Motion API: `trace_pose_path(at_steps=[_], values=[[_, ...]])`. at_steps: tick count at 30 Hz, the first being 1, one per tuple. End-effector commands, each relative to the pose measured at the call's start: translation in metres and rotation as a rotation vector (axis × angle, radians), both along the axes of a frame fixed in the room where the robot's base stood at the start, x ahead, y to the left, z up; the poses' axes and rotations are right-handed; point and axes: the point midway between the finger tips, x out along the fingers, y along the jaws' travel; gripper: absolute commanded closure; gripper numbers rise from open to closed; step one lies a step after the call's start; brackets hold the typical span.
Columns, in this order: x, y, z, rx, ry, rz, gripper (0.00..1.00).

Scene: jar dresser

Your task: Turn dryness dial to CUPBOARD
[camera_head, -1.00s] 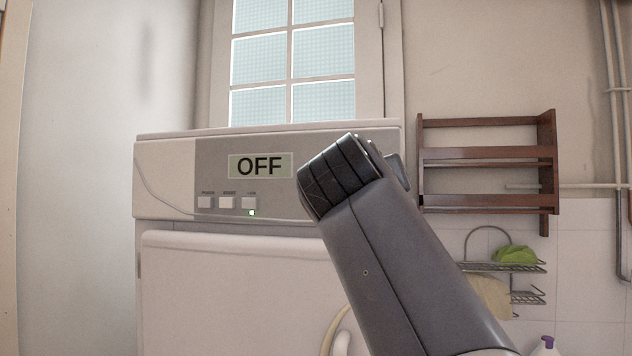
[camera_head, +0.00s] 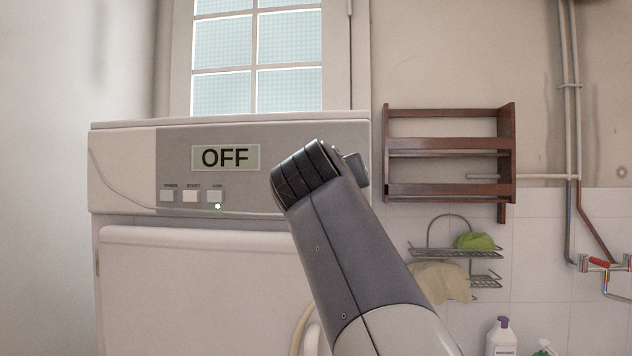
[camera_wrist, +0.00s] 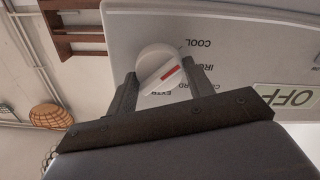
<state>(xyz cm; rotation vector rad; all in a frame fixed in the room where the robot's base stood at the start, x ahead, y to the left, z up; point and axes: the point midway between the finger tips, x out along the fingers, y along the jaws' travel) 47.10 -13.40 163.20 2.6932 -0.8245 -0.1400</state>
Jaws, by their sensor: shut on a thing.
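The dryness dial (camera_wrist: 152,56) is a white round knob with a red pointer mark on the panel in the wrist view. My gripper (camera_wrist: 158,70) is shut on it, one finger on each side. Panel labels COOL, one starting IR, a partly hidden CUPBOARD and a partly hidden EXTRA lie around the dial. The red mark slants toward the label side; I cannot tell exactly which label it meets. In the head view my gripper (camera_head: 310,174) is at the right part of the dryer's panel (camera_head: 270,140) and hides the dial.
The display (camera_head: 226,158) reads OFF. Several buttons (camera_head: 190,196) sit below it, with a lit green light under the right one. A wooden rack (camera_head: 450,153) and a wire shelf (camera_head: 455,252) hang on the wall to the right. A bottle (camera_head: 501,338) stands lower right.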

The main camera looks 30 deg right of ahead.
Motion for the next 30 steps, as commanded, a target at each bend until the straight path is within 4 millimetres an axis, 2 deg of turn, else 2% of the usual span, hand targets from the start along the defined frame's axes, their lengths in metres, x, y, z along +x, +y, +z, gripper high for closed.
trace_pose_path(at_steps=[1, 7, 17, 30], values=[[0.0001, 0.0001, 0.0, 0.0, 0.0, 0.0, 0.58], [0.0001, 0.0001, -0.0002, 0.0, 0.0, 0.0, 0.73], [0.0004, 0.0, -0.0019, 0.045, -0.03, 0.0, 0.73], [0.0001, -0.0008, -0.0035, 0.327, -0.221, 0.0, 0.73]])
